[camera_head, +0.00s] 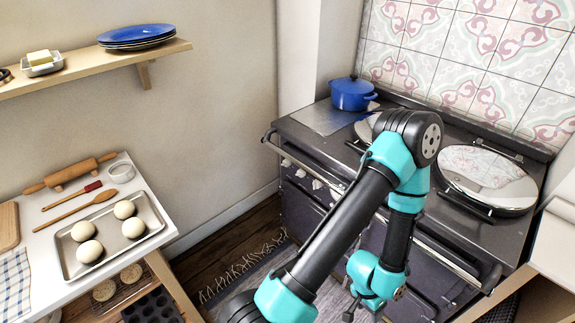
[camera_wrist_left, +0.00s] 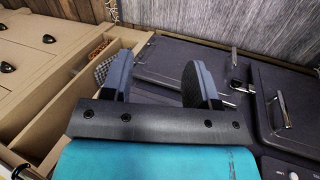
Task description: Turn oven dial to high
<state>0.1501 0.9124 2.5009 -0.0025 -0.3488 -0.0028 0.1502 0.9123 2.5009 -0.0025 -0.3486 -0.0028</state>
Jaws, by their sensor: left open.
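The dark range cooker (camera_head: 318,158) stands at the back right. Several pale dials (camera_head: 317,184) sit along the left part of its front panel, and my left arm hides part of the panel farther right. In the wrist view, a pale dial (camera_wrist_left: 293,176) shows at the lower right edge; its setting cannot be read. My left gripper (camera_wrist_left: 160,82) is open and empty, with its two dark fingers apart in front of the oven doors and clear of that dial. In the head view, my left wrist hangs low before the oven front. My right gripper is not in view.
A blue pot (camera_head: 351,94) and a round metal lid (camera_head: 487,178) are on the cooker top. A front rail (camera_head: 300,150) runs along the cooker. At left, a counter holds a tray (camera_head: 75,268) of dough balls. A fringed rug (camera_head: 245,270) lies on the floor between.

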